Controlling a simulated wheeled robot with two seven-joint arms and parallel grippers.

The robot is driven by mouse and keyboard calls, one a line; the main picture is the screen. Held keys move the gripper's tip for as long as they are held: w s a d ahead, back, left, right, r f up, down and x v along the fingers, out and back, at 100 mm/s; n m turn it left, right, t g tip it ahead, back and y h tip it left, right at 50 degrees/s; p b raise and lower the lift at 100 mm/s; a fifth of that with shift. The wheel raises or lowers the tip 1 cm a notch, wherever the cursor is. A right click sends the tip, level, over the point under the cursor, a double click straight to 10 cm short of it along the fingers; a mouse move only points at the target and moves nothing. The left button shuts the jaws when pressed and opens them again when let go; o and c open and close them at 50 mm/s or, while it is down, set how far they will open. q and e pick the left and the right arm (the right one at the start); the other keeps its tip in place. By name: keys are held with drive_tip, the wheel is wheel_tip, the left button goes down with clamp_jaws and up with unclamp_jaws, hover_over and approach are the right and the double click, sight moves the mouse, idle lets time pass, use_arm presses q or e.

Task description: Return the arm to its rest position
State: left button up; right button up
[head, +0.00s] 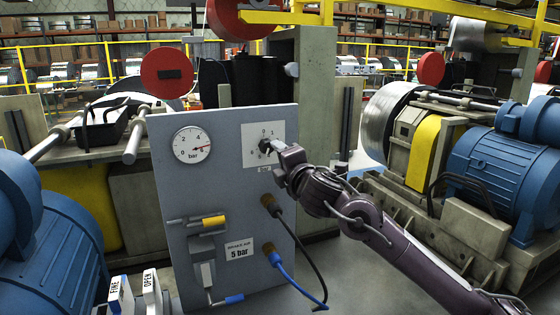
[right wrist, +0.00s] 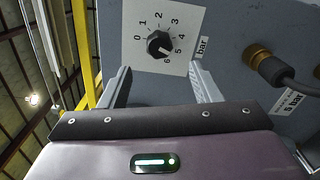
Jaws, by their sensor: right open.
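My right gripper (head: 272,150) is in front of the upper right of the grey panel (head: 225,165), at the white dial plate (head: 250,135). In the right wrist view its jaws (right wrist: 160,78) are open and empty. The black knob (right wrist: 159,44) lies beyond and between the fingers, with clear space on both sides; its white mark points close to 6. The dial also shows 0 to 5 and "bar". In the head view the gripper partly hides the knob. My left gripper is not in view.
The pressure gauge (head: 193,144) has a red needle pointing right, near 6. Below are a yellow-handled valve (head: 213,221), a "5 bar" label (head: 239,250) and hoses (head: 290,280). Blue motors (head: 510,165) stand at both sides. Labelled tags (head: 150,290) are at bottom left.

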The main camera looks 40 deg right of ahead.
drive_tip(key=shift+f, duration=0.1)
drive_tip(key=s+a+f+m+g+y, duration=0.1)
drive_tip(key=s+a+f+m+g, duration=0.2)
drive_tip(key=f, duration=0.5)
drive_tip(key=s+a+f+m+g, duration=0.1)
drive_tip(key=s+a+f+m, duration=0.15)
drive_tip(key=a+f, duration=0.4)
drive_tip(key=s+a+f+m+g+y, duration=0.1)
drive_tip(key=s+a+f+m+g, duration=0.15)
drive_tip(key=f, duration=0.75)
drive_tip(key=s+a+f+m+g+y, duration=0.1)
drive_tip(key=s+a+f+m+g, duration=0.4)
drive_tip(key=s, duration=0.6)
drive_tip(key=s+a+f+m+g+y, duration=0.25)
drive_tip(key=s+a+f, duration=0.35)
drive_tip(key=s, duration=0.5)
wheel_tip(320, 180, down, 30)
drive_tip(key=s+d+g, duration=0.1)
drive_tip(key=s, duration=0.1)
drive_tip(key=s+d+f, duration=0.1)
drive_tip(key=s+f, duration=0.8)
drive_tip(key=s+d+f+g+h, duration=0.1)
drive_tip(key=s+d+f, duration=0.1)
drive_tip(key=s+f, duration=0.7)
drive_tip(key=shift+s+d+f, duration=0.3)
drive_tip(key=shift+s+f, duration=0.05)
drive_tip(key=shift+s, duration=0.3)
